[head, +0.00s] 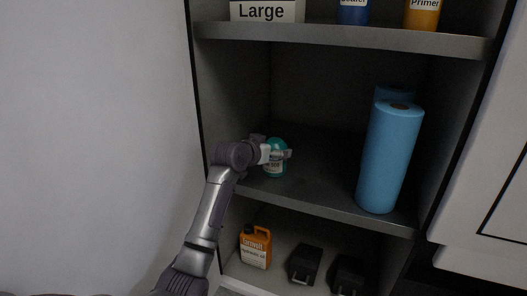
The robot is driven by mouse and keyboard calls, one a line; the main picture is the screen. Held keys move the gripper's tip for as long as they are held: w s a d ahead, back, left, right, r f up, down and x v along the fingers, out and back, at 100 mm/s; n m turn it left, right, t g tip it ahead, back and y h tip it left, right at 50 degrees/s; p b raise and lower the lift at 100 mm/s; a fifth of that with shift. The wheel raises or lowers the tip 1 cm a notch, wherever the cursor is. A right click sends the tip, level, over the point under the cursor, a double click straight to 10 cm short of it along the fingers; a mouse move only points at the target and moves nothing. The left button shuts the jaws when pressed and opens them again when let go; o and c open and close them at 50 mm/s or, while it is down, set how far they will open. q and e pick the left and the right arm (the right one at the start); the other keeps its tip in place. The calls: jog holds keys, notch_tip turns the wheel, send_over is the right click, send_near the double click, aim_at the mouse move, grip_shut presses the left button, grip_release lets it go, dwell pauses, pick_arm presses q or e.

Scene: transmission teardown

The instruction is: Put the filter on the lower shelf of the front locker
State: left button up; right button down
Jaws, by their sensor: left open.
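A small teal canister with a pale label (275,170), which looks like the filter, stands upright at the left of the shelf (320,195) below the top one, in the open locker. My left gripper (284,155) reaches in from the left at the canister's upper part. Its fingers are open and overlap the canister in the picture; I cannot tell whether they touch it. Part of the canister is hidden behind the gripper. My right gripper is out of view.
Two blue rolls (388,160) stand at the right of the same shelf; its middle is clear. An orange jug (255,247) and two black cases (305,264) sit below. The upper shelf (340,36) holds a "Large" box (266,11) and blue and orange containers.

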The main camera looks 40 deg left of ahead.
pick_arm(q)
jog(key=b+v, duration=0.2)
jog(key=v, duration=0.9)
jog(key=shift+b, duration=0.3)
